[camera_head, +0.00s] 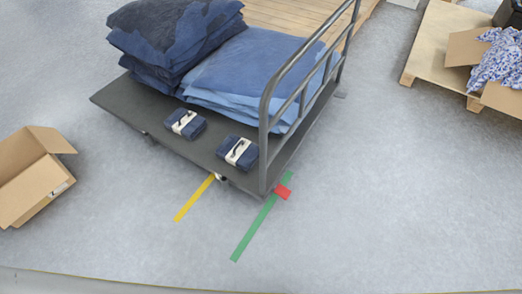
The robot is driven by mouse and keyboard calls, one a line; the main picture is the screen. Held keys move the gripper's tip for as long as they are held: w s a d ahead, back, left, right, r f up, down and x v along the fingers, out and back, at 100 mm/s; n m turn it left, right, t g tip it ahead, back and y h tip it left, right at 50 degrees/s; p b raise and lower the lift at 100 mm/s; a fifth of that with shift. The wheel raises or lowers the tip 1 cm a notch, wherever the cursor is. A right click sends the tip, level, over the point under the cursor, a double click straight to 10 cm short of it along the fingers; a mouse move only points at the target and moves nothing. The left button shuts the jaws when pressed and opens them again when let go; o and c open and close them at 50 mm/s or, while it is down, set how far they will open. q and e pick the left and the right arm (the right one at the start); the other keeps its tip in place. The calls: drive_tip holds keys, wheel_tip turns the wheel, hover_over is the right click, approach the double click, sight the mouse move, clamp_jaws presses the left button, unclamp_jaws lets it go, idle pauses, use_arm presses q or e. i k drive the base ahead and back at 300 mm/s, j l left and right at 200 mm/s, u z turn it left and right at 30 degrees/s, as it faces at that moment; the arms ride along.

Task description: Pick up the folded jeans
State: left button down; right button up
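Two small folded dark-blue denim bundles, each with a white band and a dark mark on it, lie on a grey flat cart (135,105). The left bundle (186,124) and the right bundle (238,153) sit near the cart's front edge, a little apart. Behind them stand a tall stack of dark folded denim (170,45) and a stack of lighter blue folded denim (245,70). The cart's rail partly covers the lighter stack. Neither of my grippers is in view.
A grey metal rail (266,150) rises at the cart's right end. An open cardboard box (25,180) stands on the floor at left. A wooden pallet (430,60) with an open box is at upper right. Yellow tape (195,198) and green tape (255,228) mark the clear front floor.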

sight(240, 152)
drive_tip(key=i+j+z, duration=0.15)
drive_tip(key=j+z, duration=0.25)
drive_tip(key=i+j+z, duration=0.15)
drive_tip(key=z, duration=0.25)
drive_tip(key=j+z, duration=0.4)
